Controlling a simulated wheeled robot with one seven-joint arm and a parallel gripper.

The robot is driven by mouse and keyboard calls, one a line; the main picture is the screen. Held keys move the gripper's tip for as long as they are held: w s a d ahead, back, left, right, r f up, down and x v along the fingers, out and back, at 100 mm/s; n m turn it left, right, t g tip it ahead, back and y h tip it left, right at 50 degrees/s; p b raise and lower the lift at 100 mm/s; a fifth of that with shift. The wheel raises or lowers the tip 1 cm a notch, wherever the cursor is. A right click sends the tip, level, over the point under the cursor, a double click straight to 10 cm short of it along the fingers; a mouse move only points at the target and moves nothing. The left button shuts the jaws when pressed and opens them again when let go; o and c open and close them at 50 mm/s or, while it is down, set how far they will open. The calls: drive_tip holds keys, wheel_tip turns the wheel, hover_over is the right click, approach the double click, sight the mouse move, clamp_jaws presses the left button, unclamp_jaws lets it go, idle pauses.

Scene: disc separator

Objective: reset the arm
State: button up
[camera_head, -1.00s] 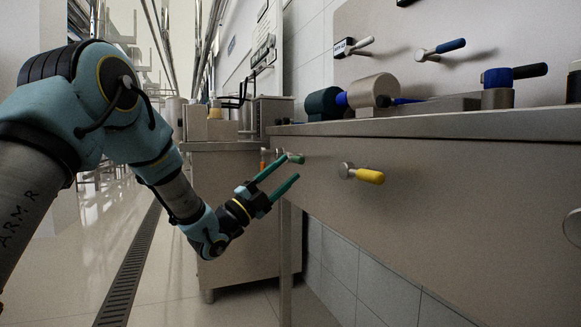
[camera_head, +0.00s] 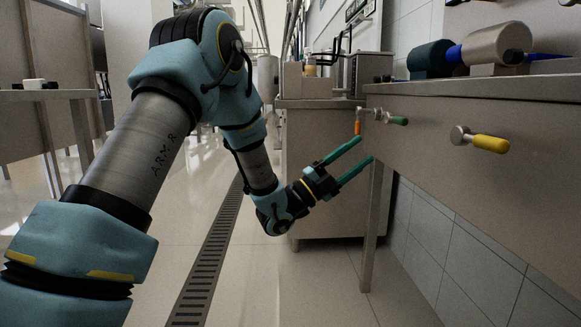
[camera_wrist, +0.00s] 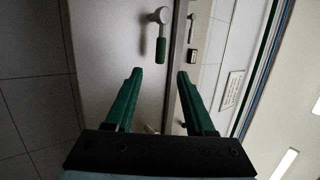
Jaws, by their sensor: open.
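My gripper (camera_head: 357,158) is open with nothing between its two green fingers. In the head view it is in the air in front of the bench's front panel, left of and below the green-handled lever (camera_head: 397,120). In the wrist view my gripper (camera_wrist: 156,78) points toward the panel, and a green-handled lever (camera_wrist: 160,50) shows beyond and between the fingertips, apart from them. My arm is bent, with its elbow high and the wrist low.
The bench (camera_head: 480,88) with a yellow-handled lever (camera_head: 488,143) on its front is at right. A motor-like machine (camera_head: 497,45) stands on top. An orange handle (camera_head: 358,127) hangs near the green one. A cabinet (camera_head: 325,190) stands behind my gripper. Open floor with a drain grate (camera_head: 212,250) lies left.

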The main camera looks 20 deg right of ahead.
drive_tip(key=w+a+f+n+t+y+p, duration=0.1)
drive_tip(key=w+a+f+n+t+y, duration=0.2)
drive_tip(key=w+a+n+t+y, duration=0.5)
drive_tip(key=w+a+f+n+t+y+p, duration=0.2)
drive_tip(key=w+a+f+n+t+y, duration=0.25)
drive_tip(key=w+a+n, duration=0.45)
drive_tip(key=a+f+n+y, duration=0.3)
drive_tip(key=a+n+y, duration=0.3)
drive_tip(key=a, duration=0.5)
drive_tip(key=s+a+f+n+g+y+p, duration=0.3)
drive_tip(key=s+a+n+g+y, duration=0.35)
drive_tip(key=s+a+n, duration=0.85)
drive_tip(key=s+a+r+m+p, duration=0.1)
drive_tip(key=a+r+p, duration=0.1)
drive_tip(key=r+p, duration=1.7)
drive_tip(key=s+a+r+m+g+p, duration=0.1)
drive_tip(key=s+a+r+p, duration=0.1)
drive_tip(key=r+p, duration=1.6)
drive_tip(key=shift+s+a+r+m+h+p, duration=0.15)
drive_tip(key=shift+a+r+m+h+p, duration=0.25)
drive_tip(key=shift+p, duration=0.1)
